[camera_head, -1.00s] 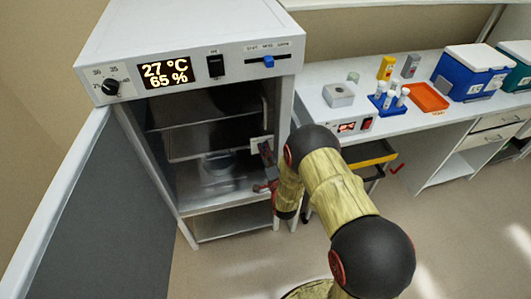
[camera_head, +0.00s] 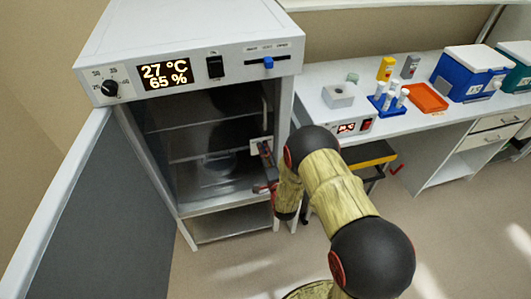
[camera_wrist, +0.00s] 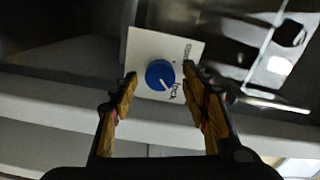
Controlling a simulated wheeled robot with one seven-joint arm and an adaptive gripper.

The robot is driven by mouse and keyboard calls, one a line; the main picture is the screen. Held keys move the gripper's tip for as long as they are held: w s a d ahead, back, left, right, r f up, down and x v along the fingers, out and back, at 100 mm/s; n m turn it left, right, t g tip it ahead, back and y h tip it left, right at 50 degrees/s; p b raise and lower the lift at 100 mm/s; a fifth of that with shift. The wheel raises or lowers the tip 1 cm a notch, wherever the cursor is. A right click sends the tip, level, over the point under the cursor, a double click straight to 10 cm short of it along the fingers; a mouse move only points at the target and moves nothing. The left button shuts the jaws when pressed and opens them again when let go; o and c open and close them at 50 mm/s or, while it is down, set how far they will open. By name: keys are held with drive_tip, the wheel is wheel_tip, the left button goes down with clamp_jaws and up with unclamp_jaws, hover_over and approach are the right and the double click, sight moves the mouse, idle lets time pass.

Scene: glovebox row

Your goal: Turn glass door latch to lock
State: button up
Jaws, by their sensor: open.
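The latch is a round blue knob (camera_wrist: 160,75) with a white pointer line, on a white plate (camera_wrist: 146,48) in the wrist view. The plate reads "lock" near the knob's lower right, with another word partly hidden at the upper right. The pointer points toward the lower right, close to "lock". My gripper (camera_wrist: 158,82) is open, with one finger on each side of the knob; I cannot tell whether either touches it. In the head view the plate (camera_head: 256,147) sits at the cabinet's right inner edge, and my gripper (camera_head: 265,170) is partly hidden there. The glass front (camera_head: 205,120) looks shut.
The cabinet's outer door (camera_head: 65,200) stands open at the left. A control panel (camera_head: 205,72) tops the cabinet. On the right, a bench (camera_head: 350,115) holds a blue tube rack (camera_head: 388,100), an orange tray (camera_head: 427,97) and a cool box (camera_head: 470,70). The floor in front is clear.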

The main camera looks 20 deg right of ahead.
drive_tip(key=s, duration=1.2)
idle(0.3)
